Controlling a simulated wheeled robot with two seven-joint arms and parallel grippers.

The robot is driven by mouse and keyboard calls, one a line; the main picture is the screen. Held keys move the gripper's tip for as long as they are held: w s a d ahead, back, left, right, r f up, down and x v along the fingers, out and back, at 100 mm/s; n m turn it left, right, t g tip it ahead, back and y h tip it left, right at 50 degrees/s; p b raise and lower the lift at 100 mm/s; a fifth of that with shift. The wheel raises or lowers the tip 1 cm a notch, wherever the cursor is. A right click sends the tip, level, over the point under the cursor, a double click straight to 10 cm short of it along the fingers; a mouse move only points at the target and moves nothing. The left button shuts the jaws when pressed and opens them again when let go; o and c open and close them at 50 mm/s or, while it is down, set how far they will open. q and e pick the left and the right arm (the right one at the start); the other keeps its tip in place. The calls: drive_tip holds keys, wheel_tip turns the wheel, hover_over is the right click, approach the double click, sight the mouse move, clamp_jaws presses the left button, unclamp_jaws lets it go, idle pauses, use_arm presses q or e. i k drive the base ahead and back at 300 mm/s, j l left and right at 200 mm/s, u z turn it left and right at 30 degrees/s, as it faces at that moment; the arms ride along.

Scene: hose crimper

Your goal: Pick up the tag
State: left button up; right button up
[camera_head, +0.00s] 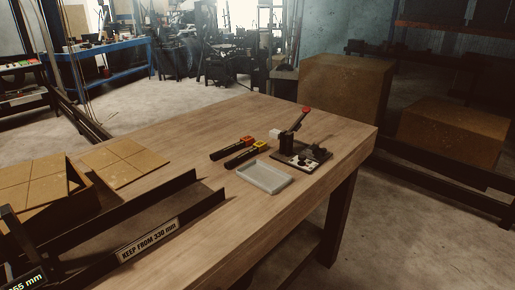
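I cannot tell for sure which thing is the tag. A white label (148,241) reading "KEEP FROM 330 mm" is on the front of a long dark channel (130,222) on the wooden table. A small white block (276,133) is beside a hand crimper (303,155) with a red-knobbed lever. A shallow pale tray (264,177), which looks empty, lies in front of the crimper. Two dark tools, one with an orange end (233,148) and one with a yellow end (246,153), lie left of the crimper. Neither of my grippers is in view.
The wooden table (250,225) has bare room at its front right and back. Square brown panels (122,162) and an open box (62,215) are at the left. A dark readout (28,281) showing "365 mm" is at the lower left. Large brown boxes (345,90) stand behind.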

sight(262, 146)
drive_tip(key=l+u, duration=0.15)
drive_tip(key=l, duration=0.35)
drive_tip(key=i+l+u, duration=0.15)
drive_tip(key=l, duration=0.4)
drive_tip(key=l+u, duration=0.2)
drive_tip(key=l, duration=0.3)
drive_tip(key=k+l+u, duration=0.15)
drive_tip(key=l, duration=0.4)
drive_tip(key=l+u, duration=0.15)
drive_tip(key=l, duration=0.35)
drive_tip(key=k+l+u, duration=0.15)
drive_tip(key=l, duration=0.35)
drive_tip(key=l+u, duration=0.15)
drive_tip(key=l, duration=0.4)
drive_tip(key=k, duration=0.05)
